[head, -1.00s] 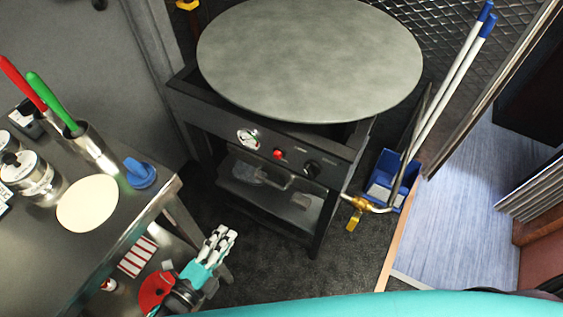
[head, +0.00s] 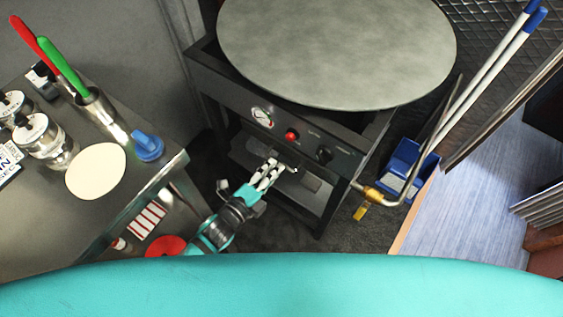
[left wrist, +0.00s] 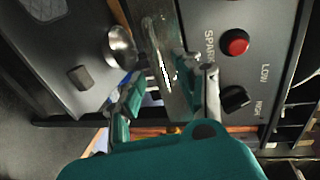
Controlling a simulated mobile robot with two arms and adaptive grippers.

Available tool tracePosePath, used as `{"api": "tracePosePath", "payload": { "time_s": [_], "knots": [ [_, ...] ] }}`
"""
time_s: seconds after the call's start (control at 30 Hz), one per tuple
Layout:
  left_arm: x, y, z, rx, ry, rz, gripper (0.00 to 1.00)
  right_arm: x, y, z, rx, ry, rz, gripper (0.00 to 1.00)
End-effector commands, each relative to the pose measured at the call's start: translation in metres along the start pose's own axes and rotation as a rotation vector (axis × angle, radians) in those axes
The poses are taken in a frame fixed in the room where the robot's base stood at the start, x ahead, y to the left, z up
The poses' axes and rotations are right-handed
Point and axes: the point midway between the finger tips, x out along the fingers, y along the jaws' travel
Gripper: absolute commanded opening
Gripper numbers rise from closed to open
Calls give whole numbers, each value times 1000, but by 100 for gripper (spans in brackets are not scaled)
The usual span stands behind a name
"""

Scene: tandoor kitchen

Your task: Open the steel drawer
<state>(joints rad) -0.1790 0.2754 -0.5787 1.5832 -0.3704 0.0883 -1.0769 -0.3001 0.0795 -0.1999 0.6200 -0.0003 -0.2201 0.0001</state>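The black stove (head: 330,140) carries a steel drawer with a bar handle (head: 287,166) just below its control panel. My left gripper (head: 268,174) reaches in from the lower left, its fingers at the handle and covering part of it. In the left wrist view, the steel drawer front and shiny handle bar (left wrist: 158,52) run up from between the two fingers of my gripper (left wrist: 163,95). The fingers are apart. Whether they touch the bar cannot be told. The drawer looks closed. My right gripper is in neither view.
A red button (head: 291,134) and a black knob (head: 325,155) sit above the handle. A brass gas valve (head: 372,194) juts out at right. A steel table (head: 60,215) with jars and utensils stands left.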

Motion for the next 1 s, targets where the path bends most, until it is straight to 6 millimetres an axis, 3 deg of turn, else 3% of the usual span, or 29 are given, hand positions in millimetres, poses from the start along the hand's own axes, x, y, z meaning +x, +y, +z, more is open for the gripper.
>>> {"api": "tracePosePath", "payload": {
  "time_s": [0.1, 0.3, 0.63, 0.9, 1.0],
  "knots": [
    [22, 0, 0, -2, 0, -2, 34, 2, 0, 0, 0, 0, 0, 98],
    [42, 0, 0, -2, 0, -1, 34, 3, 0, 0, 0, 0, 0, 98],
    [45, 0, 0, -1, 1, 0, 34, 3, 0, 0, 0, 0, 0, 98],
    [45, 0, 0, -1, 0, 0, 2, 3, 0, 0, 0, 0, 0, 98],
    [45, 0, 0, -1, 0, 0, 0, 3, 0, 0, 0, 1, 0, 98]
  ]
}}
